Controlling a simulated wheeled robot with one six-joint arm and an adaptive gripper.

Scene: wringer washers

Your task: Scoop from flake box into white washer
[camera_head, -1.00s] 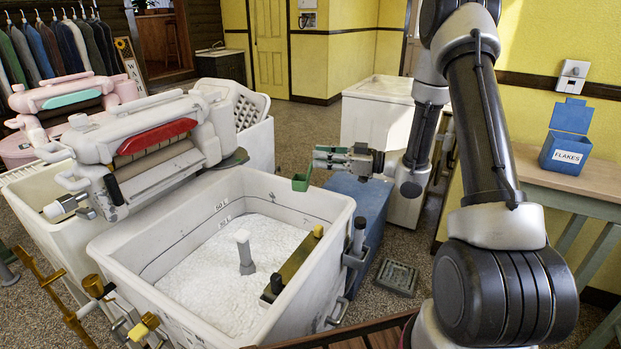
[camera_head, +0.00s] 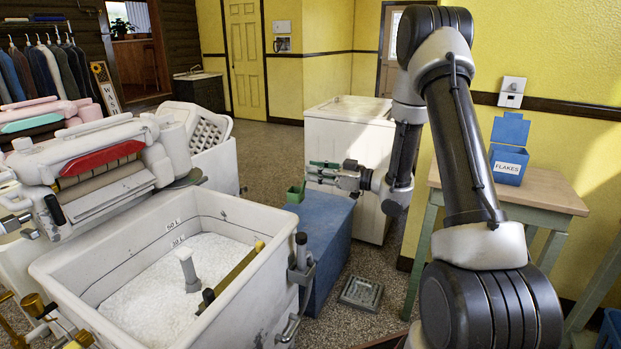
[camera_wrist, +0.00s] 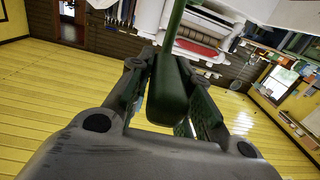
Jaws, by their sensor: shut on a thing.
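My gripper (camera_head: 335,172) is shut on the handle of a green scoop (camera_head: 295,192). The scoop's small square cup points left and hangs above the blue box-like block beside the white washer. The scoop handle also shows between my fingers in the wrist view (camera_wrist: 168,92). What the cup holds cannot be seen. The blue flake box (camera_head: 508,150), labelled FLAKES, stands with its lid up on a wooden table at the right. The white washer (camera_head: 262,262) is an open tub at lower left with white contents and a grey post; my gripper is right of and above its rim.
A blue block (camera_head: 322,235) stands right of the washer. A white cabinet-like tub (camera_head: 345,140) stands behind my gripper. The wooden side table (camera_head: 545,188) is at the right. A wringer (camera_head: 100,165) rises at the washer's left. A floor drain (camera_head: 361,293) lies in the open floor.

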